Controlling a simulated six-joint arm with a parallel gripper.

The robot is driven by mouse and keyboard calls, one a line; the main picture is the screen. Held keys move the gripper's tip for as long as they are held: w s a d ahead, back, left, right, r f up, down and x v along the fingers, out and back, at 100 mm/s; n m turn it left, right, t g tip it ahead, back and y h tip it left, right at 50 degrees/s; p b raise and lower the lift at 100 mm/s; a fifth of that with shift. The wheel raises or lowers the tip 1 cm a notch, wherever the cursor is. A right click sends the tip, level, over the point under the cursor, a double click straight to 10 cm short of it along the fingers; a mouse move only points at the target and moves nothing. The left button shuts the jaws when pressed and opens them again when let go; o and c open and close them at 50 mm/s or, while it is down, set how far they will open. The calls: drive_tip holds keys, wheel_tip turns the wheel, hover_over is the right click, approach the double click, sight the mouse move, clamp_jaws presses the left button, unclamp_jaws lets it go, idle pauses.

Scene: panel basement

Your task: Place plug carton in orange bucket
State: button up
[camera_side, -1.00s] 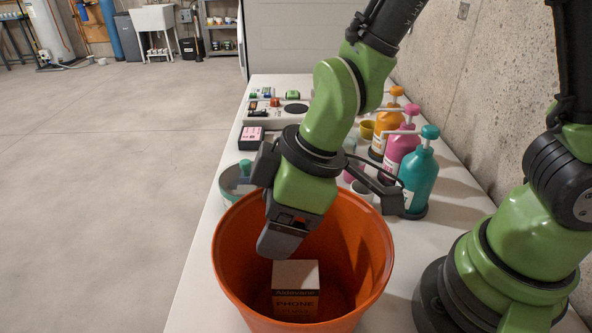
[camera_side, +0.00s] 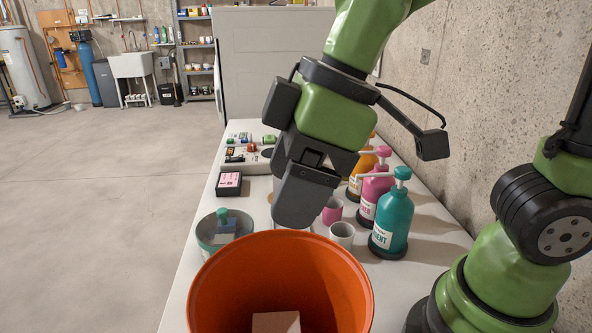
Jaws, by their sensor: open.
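The orange bucket (camera_side: 345,278) stands on the white table at the near edge of the view. The plug carton (camera_side: 276,322), a small light box, is inside the bucket; only its upper part shows at the bottom of the frame. My gripper (camera_side: 300,205) is above and just behind the bucket's far rim, apart from the carton, and holds nothing that I can see. The gap between its fingers is hard to see from this side.
Teal (camera_side: 392,220), pink (camera_side: 375,190) and orange pump bottles stand along the right wall. Two small cups, one white (camera_side: 342,235), stand beyond the bucket. A round dish (camera_side: 222,232) and a black box with a pink label (camera_side: 229,182) are at left.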

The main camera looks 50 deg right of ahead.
drive_tip(key=s+d+r+m+t, duration=0.2)
drive_tip(key=s+d+m, duration=0.1)
drive_tip(key=d+m, duration=0.2)
drive_tip(key=s+d+r+m+t+h, duration=0.1)
drive_tip(key=s+d+m+t, duration=0.1)
drive_tip(key=d+m, duration=0.3)
drive_tip(key=s+m, duration=0.1)
drive_tip(key=m, duration=0.2)
drive_tip(key=shift+s+d+r, duration=0.15)
drive_tip(key=shift+d+r, duration=0.25)
